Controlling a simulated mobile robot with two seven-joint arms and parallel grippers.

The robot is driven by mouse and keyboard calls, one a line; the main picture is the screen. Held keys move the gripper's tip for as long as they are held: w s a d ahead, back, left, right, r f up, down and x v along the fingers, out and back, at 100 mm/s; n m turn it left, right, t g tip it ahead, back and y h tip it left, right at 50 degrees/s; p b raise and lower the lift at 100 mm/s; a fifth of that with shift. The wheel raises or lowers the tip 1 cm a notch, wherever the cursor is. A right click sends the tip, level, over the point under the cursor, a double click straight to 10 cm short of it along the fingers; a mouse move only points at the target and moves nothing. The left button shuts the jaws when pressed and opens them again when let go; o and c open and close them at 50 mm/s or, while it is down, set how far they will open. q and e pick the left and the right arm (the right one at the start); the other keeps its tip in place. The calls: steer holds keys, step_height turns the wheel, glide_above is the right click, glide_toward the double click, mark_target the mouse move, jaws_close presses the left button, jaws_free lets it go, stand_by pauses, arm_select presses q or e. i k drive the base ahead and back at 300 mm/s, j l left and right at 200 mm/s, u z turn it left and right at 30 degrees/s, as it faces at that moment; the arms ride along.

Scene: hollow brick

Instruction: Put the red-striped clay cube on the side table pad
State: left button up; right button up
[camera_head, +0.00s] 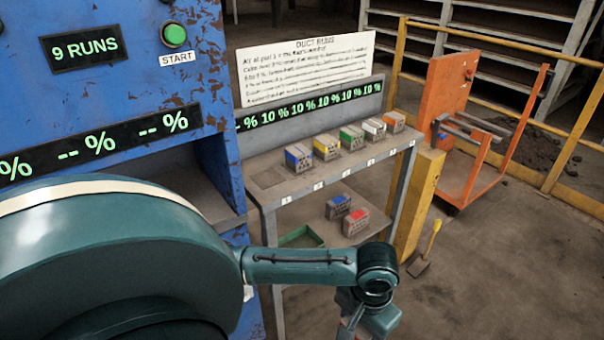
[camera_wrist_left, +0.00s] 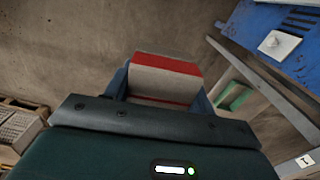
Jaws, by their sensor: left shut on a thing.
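The red-striped clay cube (camera_wrist_left: 165,82) is between the two fingers of my left gripper (camera_wrist_left: 161,92) in the left wrist view. It is pale grey with a red band across it. The fingers are shut on its two sides, and it is held above the brown floor. I cannot make out a side table pad for certain in either view. My right gripper is not in view.
A grey shelf table (camera_head: 265,192) carries several colour-marked bricks on top. Its lower shelf holds a blue-marked brick (camera_head: 338,207), a red-marked brick (camera_head: 356,222) and a green tray (camera_head: 298,238). A blue machine (camera_head: 130,70) stands left, a yellow post (camera_head: 416,205) right.

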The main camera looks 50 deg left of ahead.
mark_target(268, 179)
steer(key=i+u, duration=0.2)
steer(key=i, duration=0.2)
steer(key=i+l+u, duration=0.45)
steer(key=i, duration=0.3)
steer(key=i+l+u, duration=0.1)
steer(key=u, duration=0.3)
steer(key=i+l+u, duration=0.2)
steer(key=u, duration=0.2)
steer(key=i+l+u, duration=0.25)
steer(key=u, duration=0.15)
steer(key=i+l+u, duration=0.1)
steer(key=l+u, duration=0.3)
steer(key=i+l+u, duration=0.1)
steer(key=u, duration=0.3)
steer(key=l, duration=0.1)
